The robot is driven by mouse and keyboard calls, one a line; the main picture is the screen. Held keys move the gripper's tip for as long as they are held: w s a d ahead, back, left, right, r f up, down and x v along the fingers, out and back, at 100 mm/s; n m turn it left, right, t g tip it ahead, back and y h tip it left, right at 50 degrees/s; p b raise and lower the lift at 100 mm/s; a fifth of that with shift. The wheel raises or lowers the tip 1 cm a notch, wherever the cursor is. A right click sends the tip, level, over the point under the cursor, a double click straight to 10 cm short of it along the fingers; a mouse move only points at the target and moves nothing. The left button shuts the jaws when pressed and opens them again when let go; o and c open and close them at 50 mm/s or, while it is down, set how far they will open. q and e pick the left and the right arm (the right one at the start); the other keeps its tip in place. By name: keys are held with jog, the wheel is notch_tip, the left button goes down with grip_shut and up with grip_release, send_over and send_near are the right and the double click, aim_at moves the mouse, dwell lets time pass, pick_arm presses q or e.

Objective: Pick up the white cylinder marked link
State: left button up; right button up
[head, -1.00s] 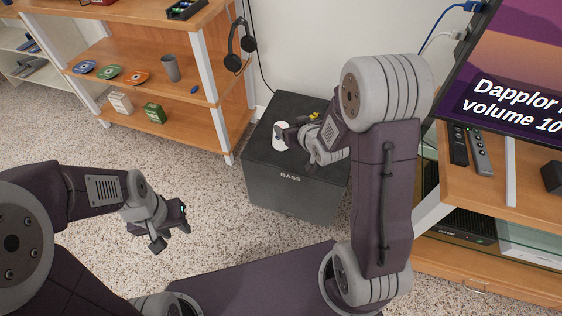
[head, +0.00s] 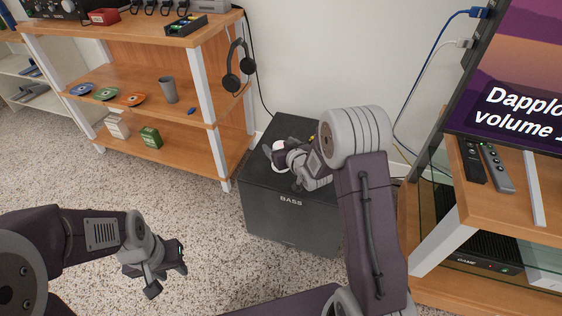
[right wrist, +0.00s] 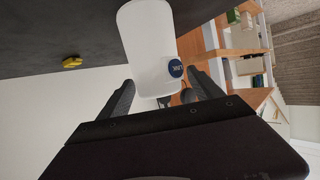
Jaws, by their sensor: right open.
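The white cylinder with a round blue LINK badge (right wrist: 150,45) stands on top of the black BASS box (head: 262,218). My right gripper (right wrist: 163,92) is open. In the right wrist view its two dark fingers are spread, with the cylinder ahead and between their tips; contact cannot be told. In the head view my right gripper (head: 275,152) is at the cylinder (head: 283,168) and hides most of it. My left gripper (head: 167,279) is open and empty above the carpet at lower left.
A small yellow object (right wrist: 72,62) lies on the box top beside the cylinder. A wooden shelf (head: 165,148) with discs, a grey cup (head: 169,91) and headphones (head: 239,67) stands behind left. A TV stand with remotes (head: 484,165) is at right. Carpet left of the box is clear.

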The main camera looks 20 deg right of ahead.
jog(key=shift+x, duration=1)
pick_arm(q)
jog(key=shift+f, duration=0.55)
